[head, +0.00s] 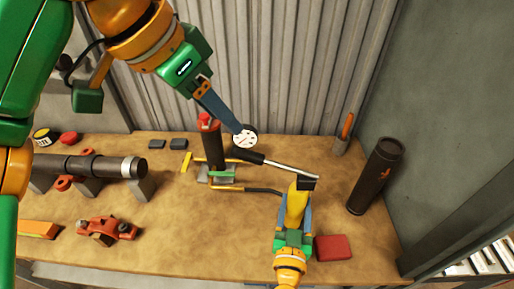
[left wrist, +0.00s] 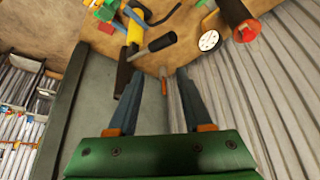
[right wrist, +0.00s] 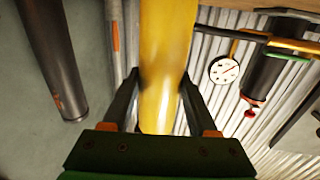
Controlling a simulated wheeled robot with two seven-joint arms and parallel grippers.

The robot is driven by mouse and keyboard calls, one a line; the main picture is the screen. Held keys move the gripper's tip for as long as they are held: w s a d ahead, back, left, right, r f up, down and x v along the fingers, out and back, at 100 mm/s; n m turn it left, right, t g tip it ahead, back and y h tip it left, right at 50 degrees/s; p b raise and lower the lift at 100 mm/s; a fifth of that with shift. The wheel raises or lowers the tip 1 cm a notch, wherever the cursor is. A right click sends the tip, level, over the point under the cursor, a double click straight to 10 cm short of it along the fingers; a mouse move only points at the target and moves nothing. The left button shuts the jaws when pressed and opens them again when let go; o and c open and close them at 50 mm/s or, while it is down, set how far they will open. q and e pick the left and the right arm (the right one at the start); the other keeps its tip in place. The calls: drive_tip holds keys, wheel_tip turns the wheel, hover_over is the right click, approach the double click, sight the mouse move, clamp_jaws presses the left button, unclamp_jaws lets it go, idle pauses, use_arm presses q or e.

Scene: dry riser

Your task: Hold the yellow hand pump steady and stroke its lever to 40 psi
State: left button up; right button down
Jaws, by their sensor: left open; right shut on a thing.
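The yellow hand pump (head: 296,205) stands roughly upright near the front middle of the bench, with a black head on top. My right gripper (head: 294,222) is shut around its yellow body, which also fills the middle of the right wrist view (right wrist: 165,60). The pump's lever (head: 285,168) is a metal rod reaching left from the head to a black grip. My left gripper (head: 239,128) is open and empty, above and beyond that grip, and apart from it. The white gauge dial (head: 245,141) shows just behind the left fingertips; its reading is too small to tell.
A dark riser with a red cap (head: 211,145) stands left of the gauge. A dark tube (head: 376,175) and an orange-handled tool (head: 346,130) stand at the right. A red block (head: 332,247) lies beside my right gripper. A pipe (head: 90,167) lies at the left.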

sight(247, 151)
use_arm(q)
drive_tip(key=shift+c, duration=1.3)
drive_tip(key=shift+w+a+m, duration=0.1)
drive_tip(key=shift+w+m, duration=0.15)
drive_tip(key=shift+m, duration=0.05)
drive_tip(key=c, duration=0.3)
drive_tip(key=w+m+g, duration=0.1)
drive_tip(key=m, duration=0.1)
drive_tip(key=w+a+f+m+g+h, duration=0.1)
drive_tip(key=m, duration=0.1)
drive_tip(key=w+f+m+g+h, duration=0.1)
drive_tip(key=m, duration=0.1)
drive_tip(key=shift+w+a+g, duration=0.3)
drive_tip(key=shift+a, duration=0.1)
clamp_jaws()
drive_tip(key=shift+w+a+f+m+g+h, duration=0.1)
drive_tip(key=shift+a+f+m+g+h, duration=0.15)
drive_tip(key=shift+m, duration=0.35)
drive_tip(key=shift+w+f+m+g+h, duration=0.15)
drive_tip(key=shift+f+m, duration=0.15)
drive_tip(key=shift+m, duration=0.3)
drive_tip(key=shift+s, duration=0.1)
drive_tip(key=shift+x, duration=3.5)
